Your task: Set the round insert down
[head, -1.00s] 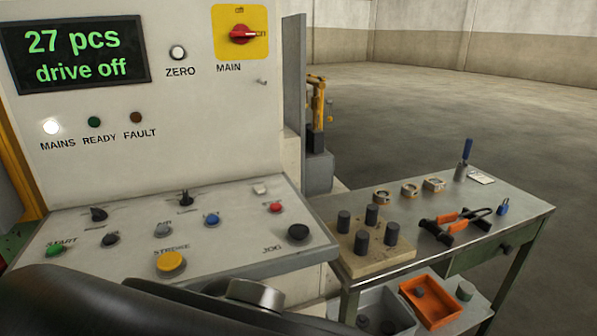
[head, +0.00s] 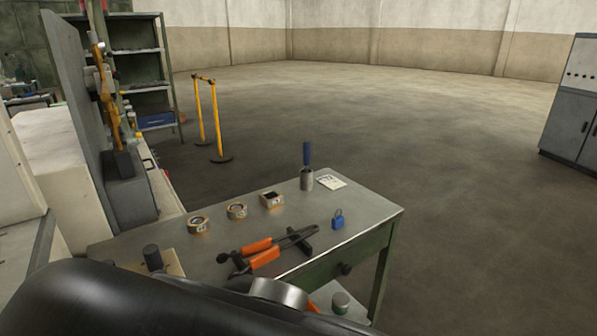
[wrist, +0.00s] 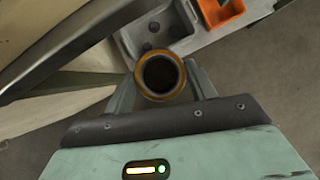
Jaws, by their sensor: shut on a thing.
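In the wrist view a round insert (wrist: 161,97), a ring with an orange-brown rim and a dark hole, sits between the fingers of my gripper (wrist: 160,82). My gripper is shut on it. In the head view my gripper and the held insert are hidden; only my dark arm shows at the bottom. Three small inserts stand in a row on the bench top (head: 365,215): a left one (head: 199,233), a middle one (head: 237,217) and a right one with a squarish opening (head: 272,206).
A wooden block with dark pegs is partly hidden.

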